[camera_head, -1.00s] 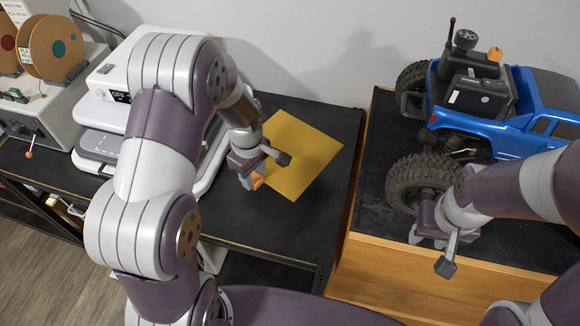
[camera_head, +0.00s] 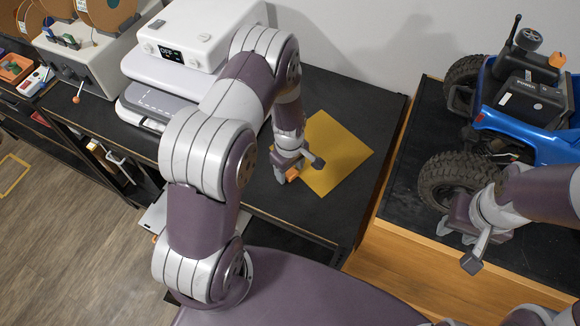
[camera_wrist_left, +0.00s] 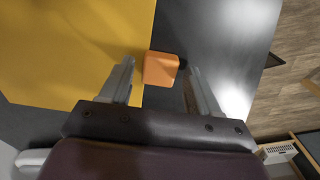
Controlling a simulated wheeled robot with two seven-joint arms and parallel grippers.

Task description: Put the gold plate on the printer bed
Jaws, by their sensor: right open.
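The gold plate (camera_head: 338,152) lies flat on the black table, right of the printer. It fills the upper left of the left wrist view (camera_wrist_left: 65,50). A small orange block (camera_wrist_left: 161,69) sits at its edge, between my left gripper's fingers with gaps on both sides. My left gripper (camera_head: 289,176) is open, over the plate's left edge. The white printer (camera_head: 195,38) has a display; its grey bed (camera_head: 155,97) is in front and partly hidden by my left arm. My right gripper (camera_head: 468,245) is open and empty beside the truck's wheel.
A blue crawler truck (camera_head: 548,148) with large black tyres stands on the wooden bench at the right. A grey machine with spools (camera_head: 98,62) stands left of the printer. The black table (camera_head: 360,97) is clear behind the plate.

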